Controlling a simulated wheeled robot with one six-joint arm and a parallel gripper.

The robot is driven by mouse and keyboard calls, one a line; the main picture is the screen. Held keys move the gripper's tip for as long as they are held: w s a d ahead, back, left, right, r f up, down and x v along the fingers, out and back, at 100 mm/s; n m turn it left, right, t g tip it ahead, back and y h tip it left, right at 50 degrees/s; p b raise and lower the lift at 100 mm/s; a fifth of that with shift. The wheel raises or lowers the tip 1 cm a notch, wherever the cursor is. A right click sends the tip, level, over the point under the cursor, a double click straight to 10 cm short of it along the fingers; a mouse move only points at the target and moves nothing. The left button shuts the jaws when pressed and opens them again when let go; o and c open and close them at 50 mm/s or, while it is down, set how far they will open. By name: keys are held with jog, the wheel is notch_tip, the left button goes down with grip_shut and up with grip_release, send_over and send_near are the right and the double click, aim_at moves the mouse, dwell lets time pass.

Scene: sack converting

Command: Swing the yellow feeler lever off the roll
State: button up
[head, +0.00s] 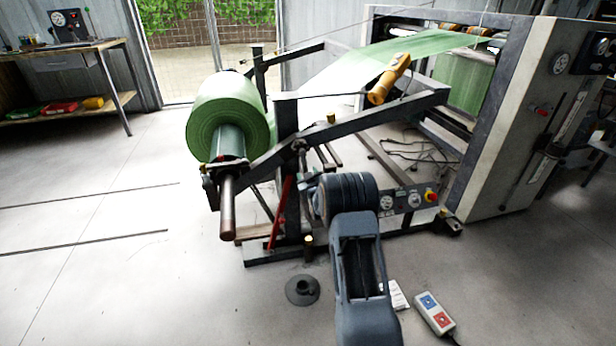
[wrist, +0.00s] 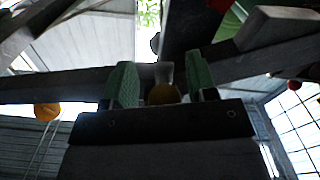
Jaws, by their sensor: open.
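The green roll (head: 228,120) sits on its spindle in the dark unwind stand. A yellow long-bodied piece (head: 390,78) rests at the stand's sloping beam, right of the roll; I cannot tell whether it is the feeler lever. In the head view my arm hides the gripper.
Green web (head: 410,48) runs from the stand to the large machine (head: 500,120) at right. A red lever (head: 281,211) and a control panel (head: 408,201) are low on the stand. A pendant (head: 434,313) lies on the floor. The floor at left is mostly clear.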

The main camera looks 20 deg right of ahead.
jog(key=p+v, duration=0.3)
jog(key=v, duration=1.1)
jog(key=shift+p, duration=0.3)
jog(key=shift+w+d, duration=0.1)
